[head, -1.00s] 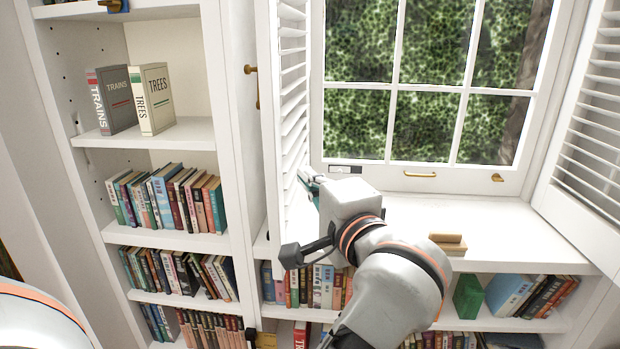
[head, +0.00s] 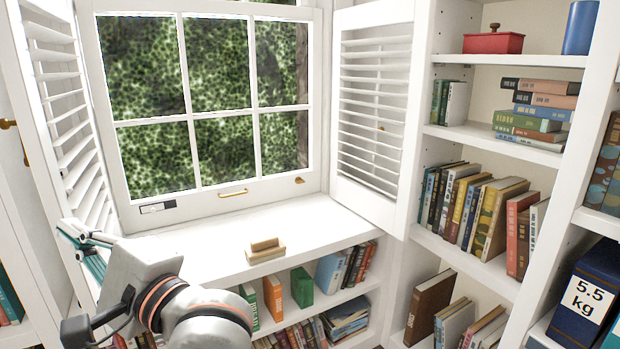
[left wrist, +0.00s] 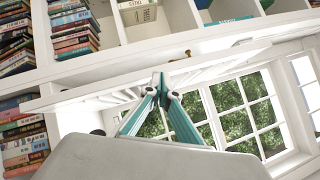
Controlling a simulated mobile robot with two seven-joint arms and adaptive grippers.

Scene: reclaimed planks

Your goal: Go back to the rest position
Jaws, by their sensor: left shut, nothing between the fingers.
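My left gripper (head: 72,232) is at the lower left of the head view, in front of the left louvred shutter (head: 68,110). Its teal fingers are shut and empty. In the left wrist view its fingers (left wrist: 160,88) meet at the tips in front of the louvres and the window (left wrist: 245,110). Whether it touches the shutter I cannot tell. My right gripper is in neither current view.
The white window sill (head: 300,225) holds a small wooden block (head: 265,250). Bookshelves run below it, and a tall bookcase (head: 480,130) stands at the right. The right shutter (head: 375,110) is open. The sill is otherwise mostly clear.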

